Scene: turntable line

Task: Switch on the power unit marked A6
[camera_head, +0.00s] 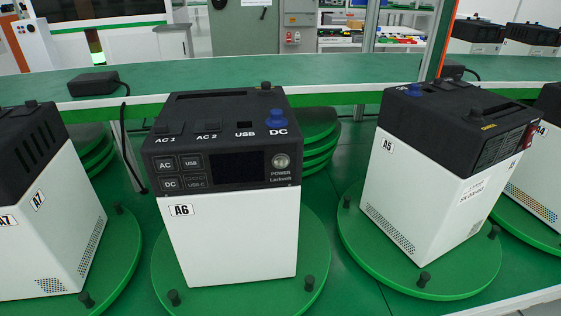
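The power unit marked A6 (230,186) stands upright in the middle of the head view on a round green turntable plate (315,255). Its lower body is white and its top is black. Its front panel faces me, with a dark, blank display (237,167), a round silver POWER button (281,161) at the right, and AC, USB, DC and USB-C buttons at the left. A blue DC knob (277,119) sits on its top right corner. Neither of my grippers is in view.
Unit A7 (60,235) stands at the left and unit A5 (405,195) at the right, each on its own green plate. Another unit (545,175) is cut off at the right edge. A green bench with a black adapter (93,84) runs behind. The space before A6's panel is clear.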

